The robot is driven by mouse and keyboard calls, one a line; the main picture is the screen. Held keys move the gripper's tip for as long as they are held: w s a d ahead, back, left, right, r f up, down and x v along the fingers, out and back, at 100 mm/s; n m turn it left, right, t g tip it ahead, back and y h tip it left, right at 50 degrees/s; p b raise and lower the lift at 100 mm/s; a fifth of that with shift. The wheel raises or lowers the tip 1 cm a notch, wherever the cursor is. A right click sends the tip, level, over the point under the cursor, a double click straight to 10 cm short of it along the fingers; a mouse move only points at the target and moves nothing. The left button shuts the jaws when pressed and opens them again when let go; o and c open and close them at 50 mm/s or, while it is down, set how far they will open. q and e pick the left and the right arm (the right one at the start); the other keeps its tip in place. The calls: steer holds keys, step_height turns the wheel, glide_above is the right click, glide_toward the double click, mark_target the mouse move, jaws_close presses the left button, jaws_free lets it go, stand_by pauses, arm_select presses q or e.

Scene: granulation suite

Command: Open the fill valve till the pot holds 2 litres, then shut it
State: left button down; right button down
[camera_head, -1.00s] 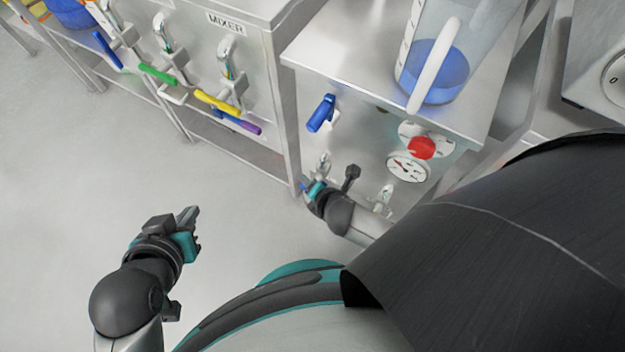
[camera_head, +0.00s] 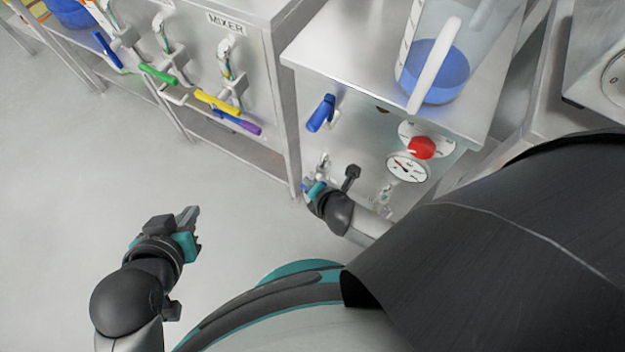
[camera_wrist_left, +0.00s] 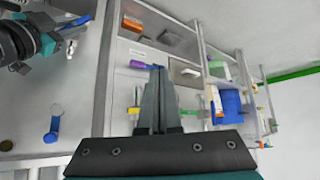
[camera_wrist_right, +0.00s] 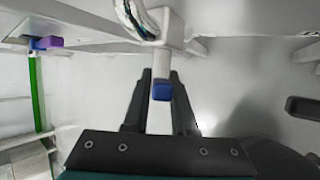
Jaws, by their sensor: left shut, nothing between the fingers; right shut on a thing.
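The clear pot (camera_head: 425,40) stands on the steel cabinet top, with blue liquid (camera_head: 437,72) in its lower part and scale marks on its left side. My right gripper (camera_head: 308,188) is at the lower left of the cabinet front, shut on a blue-tipped valve lever (camera_wrist_right: 161,90). In the right wrist view the lever hangs from a pale valve body (camera_wrist_right: 163,28) and its tip lies between the fingers. The gripper hides most of it in the head view. My left gripper (camera_head: 192,217) is shut and empty over open floor.
Another blue lever (camera_head: 320,112) sits higher on the cabinet front. A red knob (camera_head: 421,148) and a round gauge (camera_head: 408,167) are to its right. The mixer bench at left carries green (camera_head: 158,74), yellow (camera_head: 217,102) and purple (camera_head: 237,122) levers. The floor at left is clear.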

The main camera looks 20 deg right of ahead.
steer(key=shift+f+t+y+b, duration=0.15)
steer(key=shift+t+y+b, duration=0.2)
steer(key=shift+b, duration=0.3)
steer(key=shift+s+m+t+y+b, duration=0.1)
steer(key=shift+m+t+y+b, duration=0.3)
steer(key=shift+b, duration=0.35)
steer(key=shift+t+b, duration=0.35)
steer(key=shift+b, duration=0.05)
steer(key=shift+t+y+b, duration=0.25)
steer(key=shift+t+b, duration=0.15)
steer(key=shift+t, duration=0.4)
arm_select(q)
steer(key=w+d+r+t+h, duration=0.1)
steer(key=d+r+t+h, duration=0.2)
steer(key=d+t, duration=0.4)
steer(key=shift+r+n+t+h, duration=0.2)
steer(key=shift+n+t+h, duration=0.2)
steer(key=shift+h, duration=0.1)
arm_select(e)
steer(key=shift+m+t+y, duration=0.4)
steer(key=shift+t, duration=0.1)
arm_select(q)
steer(key=shift+w, duration=0.1)
arm_select(e)
steer(key=shift+t, duration=0.5)
steer(key=c, duration=0.8)
jaws_free()
